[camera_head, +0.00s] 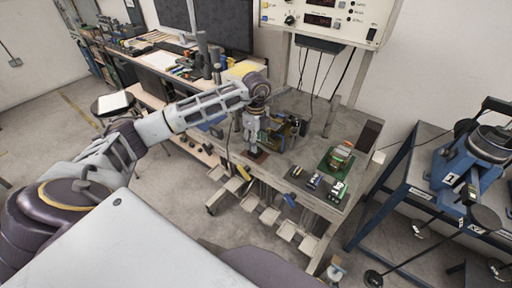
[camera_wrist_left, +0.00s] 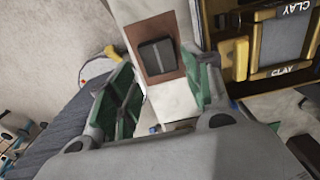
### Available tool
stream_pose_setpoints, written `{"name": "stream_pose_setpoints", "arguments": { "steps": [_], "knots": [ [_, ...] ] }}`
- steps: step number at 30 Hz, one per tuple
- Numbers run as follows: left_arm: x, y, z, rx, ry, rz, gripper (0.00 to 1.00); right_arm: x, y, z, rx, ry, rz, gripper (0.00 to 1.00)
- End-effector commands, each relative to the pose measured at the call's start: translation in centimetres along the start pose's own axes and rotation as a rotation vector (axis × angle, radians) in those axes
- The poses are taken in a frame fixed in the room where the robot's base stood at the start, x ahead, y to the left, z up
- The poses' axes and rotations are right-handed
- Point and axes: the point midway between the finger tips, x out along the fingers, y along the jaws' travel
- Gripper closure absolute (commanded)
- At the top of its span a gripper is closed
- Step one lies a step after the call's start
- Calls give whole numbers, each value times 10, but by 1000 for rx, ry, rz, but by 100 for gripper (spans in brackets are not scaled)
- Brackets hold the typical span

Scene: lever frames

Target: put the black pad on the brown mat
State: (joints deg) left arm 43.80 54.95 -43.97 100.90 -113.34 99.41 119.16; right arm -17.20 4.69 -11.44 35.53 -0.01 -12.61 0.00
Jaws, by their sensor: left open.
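The black pad (camera_wrist_left: 158,55) lies on the brown mat (camera_wrist_left: 173,73) in the left wrist view, with brown showing around it. The brown mat also shows in the head view (camera_head: 257,155), near the bench's front edge, just below my left gripper (camera_head: 250,140); the pad cannot be made out there. In the left wrist view my left gripper (camera_wrist_left: 165,92) is open and empty. Its green-lined fingers are apart, one to each side, and the pad lies beyond them, apart from both. My right gripper is not in view.
A black and yellow device labelled CLAY (camera_wrist_left: 275,72) stands close to the right of the mat. In the head view a green mat (camera_head: 330,168) bears a small model, with several small items near it. Cables hang behind. A blue stand (camera_head: 400,185) is to the right.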

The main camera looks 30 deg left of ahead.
Motion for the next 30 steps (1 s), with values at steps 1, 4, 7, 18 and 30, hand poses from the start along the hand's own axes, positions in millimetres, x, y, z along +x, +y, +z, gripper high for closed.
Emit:
{"name": "stream_pose_setpoints", "arguments": {
  "steps": [1,4,7,18,30],
  "knots": [
    [-8,0,1,0,-1,-3,50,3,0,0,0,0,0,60],
    [-23,-1,0,0,0,-3,50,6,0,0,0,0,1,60],
    [-37,0,0,1,-1,-3,50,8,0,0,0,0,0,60],
    [-75,0,0,0,0,-1,50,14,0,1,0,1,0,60],
    [-79,0,0,0,0,1,50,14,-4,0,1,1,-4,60]
  ]
}}
